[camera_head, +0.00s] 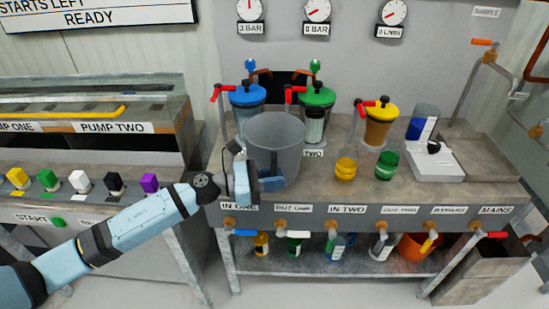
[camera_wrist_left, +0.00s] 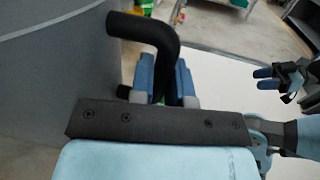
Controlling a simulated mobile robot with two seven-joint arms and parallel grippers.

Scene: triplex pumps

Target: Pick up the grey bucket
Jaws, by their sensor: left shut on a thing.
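The grey bucket (camera_head: 275,147) is upright at the left part of the pump bench, in front of the blue-topped and green-topped pumps. I cannot tell whether its base touches the bench top. My left gripper (camera_head: 270,183) is at the bucket's near side. In the left wrist view, the grey bucket wall (camera_wrist_left: 50,75) fills the left, and its black handle (camera_wrist_left: 150,28) runs down between my left fingers (camera_wrist_left: 163,80), which are shut on it. My right gripper (camera_wrist_left: 268,78) shows small at the right of that view, its fingers apart and empty.
The blue-topped pump (camera_head: 247,95), green-topped pump (camera_head: 316,97) and yellow-topped pump (camera_head: 380,120) stand behind and to the right. Yellow (camera_head: 345,170) and green (camera_head: 386,165) containers and a white scale (camera_head: 433,160) are right of the bucket. Valve handles line the front edge.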

